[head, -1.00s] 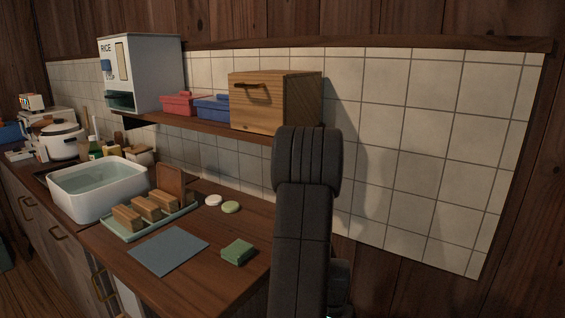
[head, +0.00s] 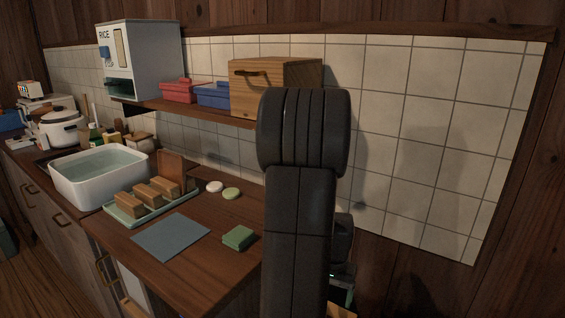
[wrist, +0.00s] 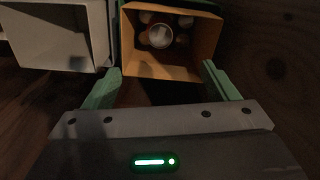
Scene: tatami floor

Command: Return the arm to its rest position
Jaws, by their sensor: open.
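My arm (head: 300,215) stands folded upright in front of the counter's right end in the head view. In the wrist view my gripper (wrist: 161,69) has its two green fingers spread wide, with nothing held between them. An open wooden box or drawer (wrist: 184,72) lies beyond the fingertips, with a can (wrist: 160,36) and several round items inside. In the head view my gripper is mostly hidden behind the arm, low on the right.
The counter holds a white water basin (head: 75,195), a green tray (head: 125,220) with wooden blocks, a blue-grey mat (head: 170,238) and a green sponge (head: 238,238). The shelf above carries a wooden box (head: 300,82). A pale open container (wrist: 60,45) shows in the wrist view.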

